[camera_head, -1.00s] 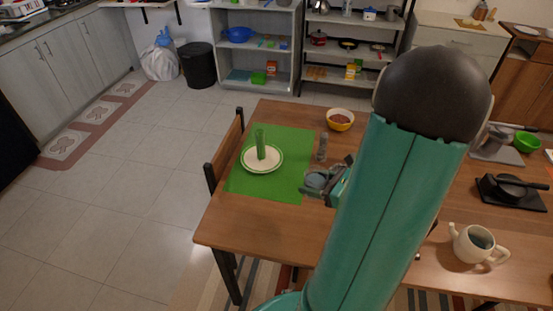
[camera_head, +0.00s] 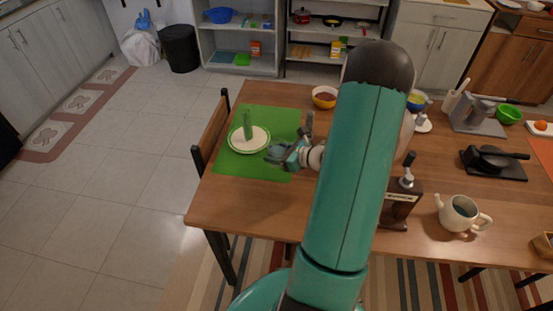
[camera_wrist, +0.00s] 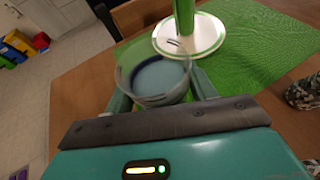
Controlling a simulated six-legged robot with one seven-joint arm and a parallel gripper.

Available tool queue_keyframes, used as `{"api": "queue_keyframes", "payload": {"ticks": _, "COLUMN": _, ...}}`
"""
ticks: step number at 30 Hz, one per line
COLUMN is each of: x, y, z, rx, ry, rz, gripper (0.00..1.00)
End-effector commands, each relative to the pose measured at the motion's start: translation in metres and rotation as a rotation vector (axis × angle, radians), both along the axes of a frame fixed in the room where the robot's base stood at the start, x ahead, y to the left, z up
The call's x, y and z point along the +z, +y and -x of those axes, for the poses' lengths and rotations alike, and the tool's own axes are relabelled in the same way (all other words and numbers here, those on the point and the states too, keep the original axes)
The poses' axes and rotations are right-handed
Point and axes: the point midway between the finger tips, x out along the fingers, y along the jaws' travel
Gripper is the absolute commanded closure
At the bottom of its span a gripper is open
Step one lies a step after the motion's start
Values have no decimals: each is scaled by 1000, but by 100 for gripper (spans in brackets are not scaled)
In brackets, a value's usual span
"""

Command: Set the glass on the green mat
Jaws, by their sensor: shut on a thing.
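The clear glass (camera_wrist: 150,98) is held between the two fingers of my gripper (camera_wrist: 155,88), which is shut on it. In the head view the glass (camera_head: 275,153) and my gripper (camera_head: 284,155) appear over the right part of the green mat (camera_head: 232,170). Whether the glass touches the mat cannot be told. In the wrist view the mat (camera_wrist: 262,55) lies beyond and to the right of the glass. A white plate (camera_head: 240,147) with a green upright object (camera_head: 247,126) stands on the mat, close to the glass; the plate also shows in the wrist view (camera_wrist: 207,35).
A small grey dispenser (camera_head: 309,122) stands by the mat's right edge; a speckled one shows in the wrist view (camera_wrist: 303,93). A yellow bowl (camera_head: 324,97) is behind. A teapot (camera_head: 458,214) stands front right. The mat's front part is free.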

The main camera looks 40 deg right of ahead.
Motion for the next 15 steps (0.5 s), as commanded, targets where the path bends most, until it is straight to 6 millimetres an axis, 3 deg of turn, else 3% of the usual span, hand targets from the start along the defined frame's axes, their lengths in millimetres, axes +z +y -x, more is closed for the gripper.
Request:
{"api": "queue_keyframes", "payload": {"ticks": 9, "x": -34, "y": 0, "z": -5, "rx": 1, "ry": -1, "rz": -2, "gripper": 76}}
{"api": "queue_keyframes", "payload": {"ticks": 15, "x": -35, "y": 0, "z": -5, "rx": 0, "ry": -1, "rz": 1, "gripper": 76}}
